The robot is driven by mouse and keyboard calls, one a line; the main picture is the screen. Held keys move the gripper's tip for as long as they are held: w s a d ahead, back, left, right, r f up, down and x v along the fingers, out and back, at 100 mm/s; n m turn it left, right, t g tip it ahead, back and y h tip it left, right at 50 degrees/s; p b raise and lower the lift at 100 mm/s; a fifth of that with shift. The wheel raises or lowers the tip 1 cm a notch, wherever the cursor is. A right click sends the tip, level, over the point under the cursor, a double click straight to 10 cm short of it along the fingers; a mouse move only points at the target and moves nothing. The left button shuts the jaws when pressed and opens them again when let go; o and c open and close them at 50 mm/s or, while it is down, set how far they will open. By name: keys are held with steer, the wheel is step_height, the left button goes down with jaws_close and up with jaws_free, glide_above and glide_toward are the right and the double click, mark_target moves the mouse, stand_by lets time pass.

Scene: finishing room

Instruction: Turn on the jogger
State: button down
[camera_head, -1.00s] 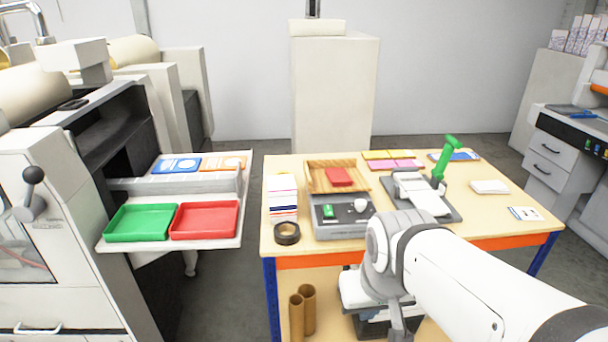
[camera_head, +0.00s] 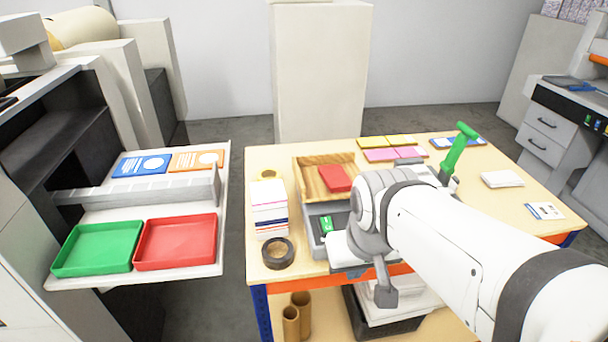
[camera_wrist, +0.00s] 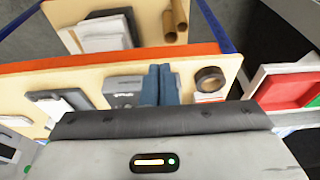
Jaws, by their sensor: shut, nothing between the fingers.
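The jogger is a grey box (camera_head: 313,229) with a slanted wooden tray (camera_head: 309,181) on top, on the workbench. A red block (camera_head: 336,178) lies in the tray. A green switch (camera_head: 326,224) shows on the left of its front panel. My arm hides the panel's right part, including the white knob. In the wrist view, part of the grey jogger (camera_wrist: 121,86) shows left of my fingers. My gripper (camera_wrist: 159,69) is shut and empty, its two blue-grey fingers together over the bench front. I cannot tell whether it touches the jogger. In the head view my arm covers the fingertips.
A tape roll (camera_head: 278,253) and a stack of cards (camera_head: 269,210) lie left of the jogger. A green-handled tool (camera_head: 458,150) stands to the right. Green (camera_head: 97,248) and red (camera_head: 176,242) trays sit on the left machine's shelf. Cardboard tubes (camera_head: 291,322) stand under the bench.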

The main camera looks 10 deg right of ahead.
steer(key=w+r+p, duration=0.1)
steer(key=w+r, duration=0.4)
steer(key=w, duration=0.5)
steer(key=r, duration=0.2)
glide_above(326, 220)
steer(key=s, duration=0.3)
steer(key=shift+s+f+g+p, duration=0.1)
steer(key=shift+g+p, duration=0.2)
steer(key=shift+g, duration=0.1)
steer(key=w+f, duration=0.1)
steer(key=f, duration=0.3)
steer(key=f+p, duration=0.1)
steer(key=f, duration=0.4)
steer(key=w+f+p, duration=0.1)
steer(key=f, duration=0.3)
steer(key=shift+w+f, duration=0.35)
steer(key=shift+f, duration=0.05)
